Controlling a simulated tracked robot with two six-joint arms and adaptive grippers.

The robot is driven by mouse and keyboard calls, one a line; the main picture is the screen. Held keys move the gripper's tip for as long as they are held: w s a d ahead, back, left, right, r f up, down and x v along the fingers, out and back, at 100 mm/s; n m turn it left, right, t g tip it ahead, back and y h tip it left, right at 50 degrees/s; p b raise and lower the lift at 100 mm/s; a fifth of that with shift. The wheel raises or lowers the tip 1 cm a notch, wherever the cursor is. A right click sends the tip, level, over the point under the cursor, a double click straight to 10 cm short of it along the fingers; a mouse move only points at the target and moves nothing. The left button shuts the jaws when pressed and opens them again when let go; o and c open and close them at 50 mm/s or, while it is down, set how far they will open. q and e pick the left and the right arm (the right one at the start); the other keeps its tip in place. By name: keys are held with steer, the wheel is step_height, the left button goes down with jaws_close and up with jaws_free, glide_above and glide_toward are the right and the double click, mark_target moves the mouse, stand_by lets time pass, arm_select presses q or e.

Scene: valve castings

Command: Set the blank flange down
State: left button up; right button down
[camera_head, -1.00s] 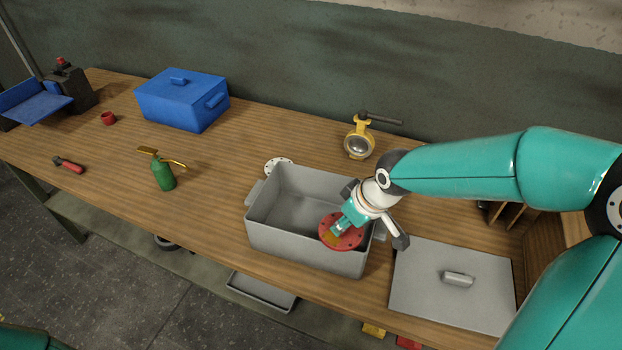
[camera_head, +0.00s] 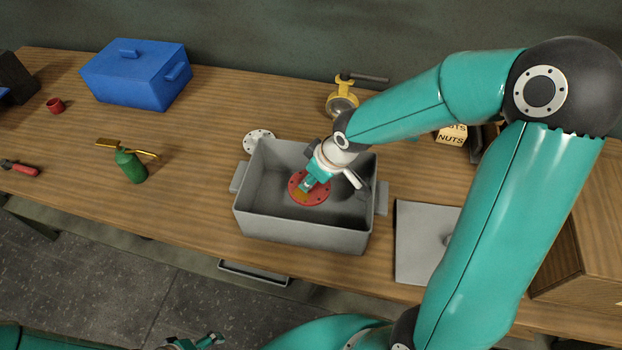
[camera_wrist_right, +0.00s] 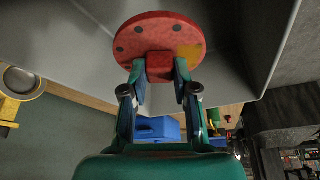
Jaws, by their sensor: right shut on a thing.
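The blank flange (camera_head: 321,197) is a red disc with bolt holes and a yellowish patch. My right gripper (camera_head: 309,183) is shut on its central boss, which shows clearly in the right wrist view, with the flange (camera_wrist_right: 155,32) beyond the fingertips (camera_wrist_right: 160,72). The flange is inside the open grey box (camera_head: 300,236), near the middle. I cannot tell whether it touches the box floor. My left gripper (camera_head: 205,342) shows only partly at the bottom edge, too cut off to read its fingers.
A grey lid (camera_head: 415,252) lies right of the box. A pale flange (camera_head: 258,139) lies behind its left corner. The bench between oil can and grey box is clear.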

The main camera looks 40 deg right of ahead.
steer(key=x, duration=0.2)
steer(key=shift+w+d+f, duration=0.1)
steer(key=shift+w+f, duration=0.1)
steer(key=shift+f, duration=0.05)
steer(key=shift+s+r, duration=0.2)
steer(key=shift+s, duration=0.15)
arm_select(q)
steer(key=shift+w+f, duration=0.15)
steer(key=shift+f, duration=0.65)
steer(key=shift+w, duration=0.1)
arm_select(e)
steer(key=shift+w+f, duration=0.1)
steer(key=shift+w, duration=0.05)
arm_select(q)
steer(key=shift+f+b, duration=0.1)
steer(key=shift+b, duration=0.2)
arm_select(e)
steer(key=shift+s+f+b, duration=0.25)
steer(key=shift+f+b, duration=0.2)
steer(key=shift+b, duration=0.05)
arm_select(q)
step_height(320, 180, down, 7)
steer(key=b, duration=0.6)
arm_select(e)
step_height(320, 180, down, 6)
steer(key=shift+w+r, duration=0.1)
steer(key=shift+r, duration=0.1)
